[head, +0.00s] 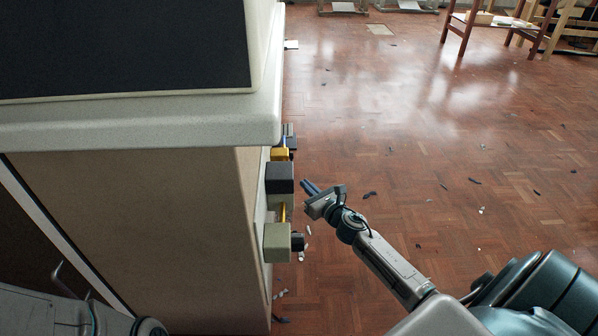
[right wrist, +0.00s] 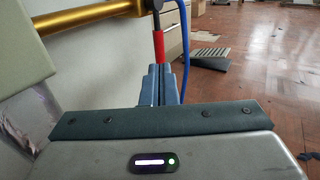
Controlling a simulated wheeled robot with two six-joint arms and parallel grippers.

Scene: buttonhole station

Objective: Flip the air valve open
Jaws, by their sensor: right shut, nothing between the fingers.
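The air valve's red lever (right wrist: 158,46) hangs down beside the gold pipe (right wrist: 88,18) in the right wrist view. The lever is hidden in the head view, where the yellow pipe (head: 283,213) shows between a grey block (head: 277,243) and a dark block (head: 279,178) on the cabinet's side. My right gripper (head: 308,187) points at the dark block from the right. Its fingers (right wrist: 160,84) are shut and empty, with their tips just below and in line with the lever's lower end. I cannot tell whether they touch it. My left gripper is not in view.
A blue hose (right wrist: 187,50) hangs right of the lever. The pale tabletop (head: 150,125) overhangs the cabinet (head: 140,215). A grey ridged pedal (right wrist: 206,60) lies on the floor. The parquet floor (head: 450,130) at right is mostly open, with scattered scraps and a wooden chair (head: 465,30) far back.

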